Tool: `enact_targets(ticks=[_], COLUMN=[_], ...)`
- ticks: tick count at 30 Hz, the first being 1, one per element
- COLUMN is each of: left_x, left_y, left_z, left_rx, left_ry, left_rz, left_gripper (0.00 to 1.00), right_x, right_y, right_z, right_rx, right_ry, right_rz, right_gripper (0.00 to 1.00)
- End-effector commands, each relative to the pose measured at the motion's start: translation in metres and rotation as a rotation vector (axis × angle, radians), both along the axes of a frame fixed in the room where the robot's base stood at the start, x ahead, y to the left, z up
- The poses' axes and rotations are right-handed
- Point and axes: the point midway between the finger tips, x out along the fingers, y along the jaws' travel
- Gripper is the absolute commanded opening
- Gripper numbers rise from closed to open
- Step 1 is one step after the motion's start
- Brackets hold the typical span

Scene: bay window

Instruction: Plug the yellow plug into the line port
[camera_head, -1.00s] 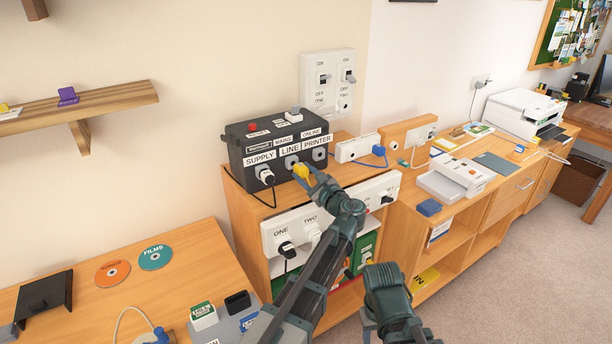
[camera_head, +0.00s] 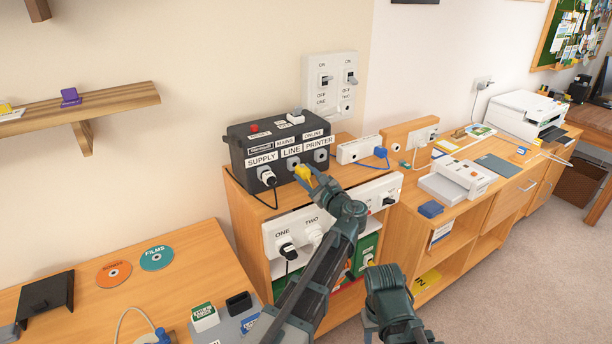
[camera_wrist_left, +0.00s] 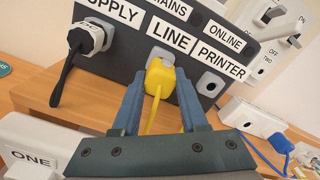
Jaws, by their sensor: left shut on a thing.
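The yellow plug (camera_head: 303,173) is gripped between the fingers of my left gripper (camera_head: 311,180), in front of the black supply box (camera_head: 262,140). In the left wrist view the yellow plug (camera_wrist_left: 158,76) sits between the two blue-grey fingers of the left gripper (camera_wrist_left: 157,92), its yellow cord hanging down. The grey line port (camera_wrist_left: 160,54) shows just behind and above the plug, under the LINE label (camera_wrist_left: 171,33). The plug overlaps the lower part of the port; I cannot tell whether it is inserted. Part of my right arm shows at lower middle; its fingers do not show.
A white plug with a black cord (camera_wrist_left: 88,38) fills the SUPPLY port, left of the line port. The PRINTER port (camera_wrist_left: 210,84) on the right is empty. A white socket strip with a blue plug (camera_head: 380,152) stands right of the box. The wooden cabinet top (camera_head: 242,198) lies below.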

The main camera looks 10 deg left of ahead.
Motion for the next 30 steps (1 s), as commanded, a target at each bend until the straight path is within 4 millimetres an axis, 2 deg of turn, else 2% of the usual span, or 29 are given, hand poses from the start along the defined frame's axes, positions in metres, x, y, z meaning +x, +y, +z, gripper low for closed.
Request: enact_targets(ticks=[30], left_x=[0.01], left_y=[0.01], left_z=[0.0], left_rx=[0.0], left_ry=[0.0], left_rz=[0.0], left_gripper=[0.0], right_x=[0.0], right_y=[0.0], right_z=[0.0], right_rx=[0.0], right_ry=[0.0], right_rz=[0.0], right_gripper=[0.5])
